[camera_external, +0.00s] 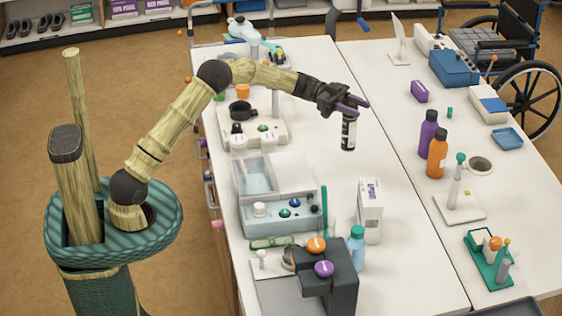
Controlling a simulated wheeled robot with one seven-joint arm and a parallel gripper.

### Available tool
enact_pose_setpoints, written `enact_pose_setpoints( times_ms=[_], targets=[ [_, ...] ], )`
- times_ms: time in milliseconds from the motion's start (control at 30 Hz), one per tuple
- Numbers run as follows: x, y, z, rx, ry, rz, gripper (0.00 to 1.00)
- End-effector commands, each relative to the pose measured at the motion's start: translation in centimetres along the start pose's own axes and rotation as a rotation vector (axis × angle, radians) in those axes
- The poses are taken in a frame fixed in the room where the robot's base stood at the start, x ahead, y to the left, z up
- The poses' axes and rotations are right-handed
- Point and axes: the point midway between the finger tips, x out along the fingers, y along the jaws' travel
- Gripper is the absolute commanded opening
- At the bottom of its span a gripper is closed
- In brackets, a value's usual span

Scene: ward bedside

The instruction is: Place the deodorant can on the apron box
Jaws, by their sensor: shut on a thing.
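My gripper (355,105), with dark purple fingers, is shut on the deodorant can (348,134). The can is black and white and hangs roughly upright below the fingers; its top is partly hidden by them. It appears to be above the white table, apart from other objects. A tall white box (369,212) stands nearer the camera than the can. A low white box with a blue top (489,105) lies at the far right.
A purple bottle (428,134) and an orange bottle (437,155) stand right of the can. A blue case (453,69) is at the back right. The table around the can is clear.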

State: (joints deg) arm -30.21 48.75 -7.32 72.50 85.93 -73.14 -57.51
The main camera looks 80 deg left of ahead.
Motion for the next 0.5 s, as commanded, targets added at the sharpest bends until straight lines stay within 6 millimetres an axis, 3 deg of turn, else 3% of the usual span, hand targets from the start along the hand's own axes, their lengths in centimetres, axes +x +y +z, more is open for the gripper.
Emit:
enact_pose_setpoints(
  times_ms=[33,300,500],
  targets=[
    [2.0,1.1,-2.0,0.0,0.0,0.0,0.05],
    [10.9,7.1,-7.0,-0.002,0.0,-0.034,0.05],
    [15.0,11.1,-8.8,-0.001,-0.002,-0.05,0.05]
  ],
)
